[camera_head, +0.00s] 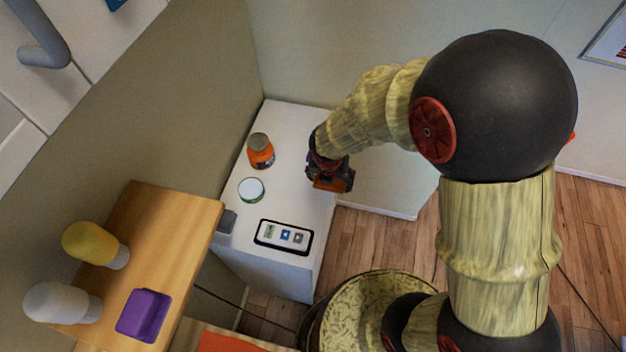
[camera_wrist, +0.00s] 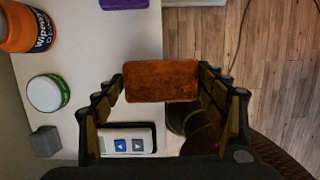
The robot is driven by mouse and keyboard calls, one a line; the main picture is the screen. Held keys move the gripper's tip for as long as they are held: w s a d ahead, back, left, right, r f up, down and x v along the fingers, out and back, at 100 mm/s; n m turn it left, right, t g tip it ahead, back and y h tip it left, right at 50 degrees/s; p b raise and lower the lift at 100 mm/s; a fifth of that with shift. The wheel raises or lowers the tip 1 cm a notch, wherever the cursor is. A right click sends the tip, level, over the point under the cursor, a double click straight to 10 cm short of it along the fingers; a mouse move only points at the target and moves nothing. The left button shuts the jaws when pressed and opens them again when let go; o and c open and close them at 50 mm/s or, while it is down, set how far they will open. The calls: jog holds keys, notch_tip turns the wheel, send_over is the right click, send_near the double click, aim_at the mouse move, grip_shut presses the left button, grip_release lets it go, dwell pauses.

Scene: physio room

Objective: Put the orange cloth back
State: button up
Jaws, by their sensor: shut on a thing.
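The orange cloth (camera_wrist: 161,81) shows in the wrist view as a flat, rust-orange rectangle between my fingertips. My gripper (camera_wrist: 162,88) is shut on it, with a finger at each side. In the head view my gripper (camera_head: 331,180) points down by the right edge of the white cabinet top (camera_head: 290,120), with the cloth (camera_head: 332,184) partly covered by the fingers. In the wrist view the cloth spans the cabinet edge and the wooden floor. I cannot tell its exact height above the top.
On the cabinet stand an orange jar (camera_head: 261,153), a green-rimmed white tub (camera_head: 251,189), a button device (camera_head: 284,237) and a small grey block (camera_head: 227,221). A purple item (camera_wrist: 124,3) shows at the wrist view's top. A wooden shelf (camera_head: 160,215) with two bottles and a purple tray (camera_head: 144,314) is left.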

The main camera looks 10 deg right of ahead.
jog(key=w+a+f, duration=0.1)
jog(key=w+f, duration=0.1)
jog(key=w+a+f+b, duration=0.1)
jog(key=w+f, duration=0.1)
jog(key=w+a+f+b, duration=0.1)
jog(key=w+f, duration=0.1)
jog(key=shift+a+f, duration=0.1)
jog(key=shift+a, duration=0.15)
jog(key=shift+w+a+f, duration=0.15)
jog(key=shift+w+f, duration=0.15)
jog(key=shift+f, duration=0.1)
jog(key=shift+s+b+x, duration=0.2)
jog(key=shift+b+x, duration=0.5)
jog(key=shift+x, duration=0.9)
jog(key=shift+a+f, duration=0.15)
jog(key=shift+a, duration=0.05)
jog(key=o, duration=1.2)
